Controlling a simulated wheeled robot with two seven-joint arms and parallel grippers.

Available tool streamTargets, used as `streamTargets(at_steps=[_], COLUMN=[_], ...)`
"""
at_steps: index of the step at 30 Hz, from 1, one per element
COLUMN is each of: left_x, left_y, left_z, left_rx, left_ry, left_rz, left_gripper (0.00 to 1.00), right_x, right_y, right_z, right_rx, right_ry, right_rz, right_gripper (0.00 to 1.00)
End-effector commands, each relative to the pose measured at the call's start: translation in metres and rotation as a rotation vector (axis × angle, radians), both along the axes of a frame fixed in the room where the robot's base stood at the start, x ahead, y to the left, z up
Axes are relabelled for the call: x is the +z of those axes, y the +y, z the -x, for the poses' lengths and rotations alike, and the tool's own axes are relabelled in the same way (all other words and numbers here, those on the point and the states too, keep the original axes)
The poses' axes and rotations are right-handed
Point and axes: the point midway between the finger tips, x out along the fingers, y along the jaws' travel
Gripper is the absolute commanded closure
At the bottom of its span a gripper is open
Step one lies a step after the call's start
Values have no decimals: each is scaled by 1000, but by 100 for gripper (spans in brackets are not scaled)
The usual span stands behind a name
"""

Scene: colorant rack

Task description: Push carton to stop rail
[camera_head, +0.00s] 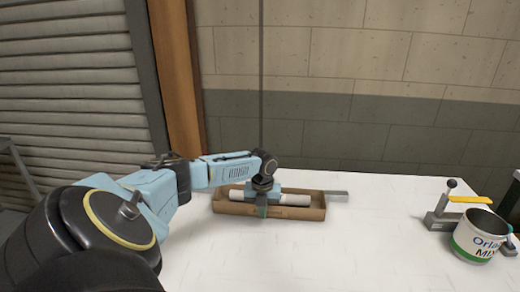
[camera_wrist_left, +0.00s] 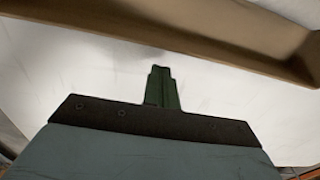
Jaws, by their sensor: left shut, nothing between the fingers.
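The carton (camera_head: 228,209) is a shallow, open brown tray on the white table, with a white roll (camera_head: 296,200) lying in it. Its wall also crosses the top of the left wrist view (camera_wrist_left: 215,42). A grey metal bar (camera_head: 337,193), apparently the stop rail, shows at the carton's far right end; most of it is hidden. My left gripper (camera_head: 262,211) points down at the carton's near side, overlapping the front wall in the head view. Its green fingers (camera_wrist_left: 162,72) are shut and empty. In the wrist view, white table shows between fingertips and carton wall.
A white and green paint can (camera_head: 474,240) stands at the table's right, beside a grey fixture with a yellow handle (camera_head: 470,199). The white table (camera_head: 340,245) is clear in front of the carton. A block wall (camera_head: 330,100) rises behind.

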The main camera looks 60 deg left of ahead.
Motion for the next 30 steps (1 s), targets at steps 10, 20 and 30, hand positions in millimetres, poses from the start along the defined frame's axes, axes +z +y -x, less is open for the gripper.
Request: streamTargets(at_steps=[10, 20, 30], left_x=[56, 98, 103], left_y=[-14, -15, -15], left_z=[3, 3, 3], left_rx=[-9, -7, -7], left_ry=[-3, -2, -1], left_rz=[-2, 1, 1], left_gripper=[100, 100, 100], right_x=[23, 25, 27], right_y=[-5, -5, -5], right_z=[3, 3, 1], right_rx=[1, 1, 0], right_ry=[6, 5, 3], right_rz=[7, 6, 6], right_gripper=[37, 37, 37])
